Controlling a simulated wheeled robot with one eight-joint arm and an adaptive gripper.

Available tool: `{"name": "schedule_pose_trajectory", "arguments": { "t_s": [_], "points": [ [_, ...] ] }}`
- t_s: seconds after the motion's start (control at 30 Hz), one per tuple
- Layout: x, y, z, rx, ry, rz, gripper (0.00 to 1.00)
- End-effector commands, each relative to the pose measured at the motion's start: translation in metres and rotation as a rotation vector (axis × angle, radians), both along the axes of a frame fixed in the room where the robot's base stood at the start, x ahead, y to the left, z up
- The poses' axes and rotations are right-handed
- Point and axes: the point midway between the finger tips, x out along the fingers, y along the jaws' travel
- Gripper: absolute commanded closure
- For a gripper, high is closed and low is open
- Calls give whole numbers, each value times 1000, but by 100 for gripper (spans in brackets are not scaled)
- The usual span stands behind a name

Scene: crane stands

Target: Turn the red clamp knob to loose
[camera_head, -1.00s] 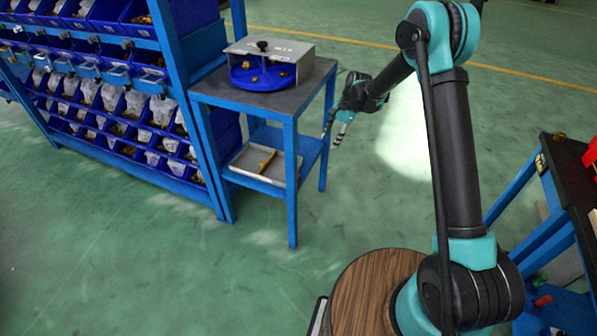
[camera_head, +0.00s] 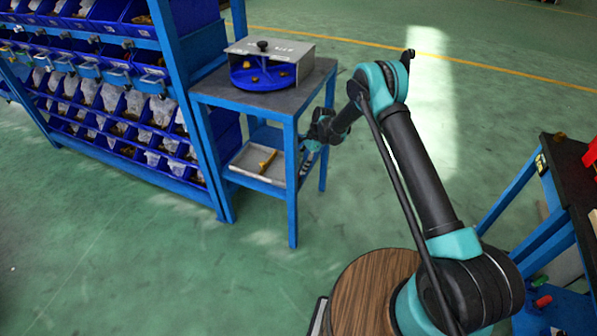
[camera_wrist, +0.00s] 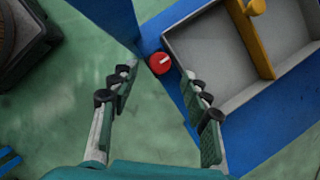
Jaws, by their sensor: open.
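The red clamp knob (camera_wrist: 160,63) is small and round with a pale pointer mark, on the blue frame of the stand beside the grey tray (camera_wrist: 202,42). My gripper (camera_wrist: 158,77) is open and empty, with no visible contact on the knob. In the head view my gripper (camera_head: 307,160) is beside the right part of the blue stand (camera_head: 292,190), at lower-shelf height. The knob cannot be made out there.
A yellow bar (camera_wrist: 254,40) lies across the grey tray. On the stand's top sits a blue round tray (camera_head: 262,80) under a grey cover with a black knob. A blue bin rack (camera_head: 120,110) stands left. Open green floor lies in front.

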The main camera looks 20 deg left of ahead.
Motion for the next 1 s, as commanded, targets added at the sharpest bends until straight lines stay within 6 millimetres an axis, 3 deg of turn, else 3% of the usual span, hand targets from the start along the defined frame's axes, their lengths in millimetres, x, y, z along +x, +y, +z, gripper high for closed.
{"name": "schedule_pose_trajectory", "arguments": {
  "t_s": [0.23,0.63,1.0],
  "points": [
    [-7,9,-29,0,0,1,53],
    [-9,11,-35,1,-1,0,53],
    [-9,11,-35,1,-1,0,97]
  ]
}}
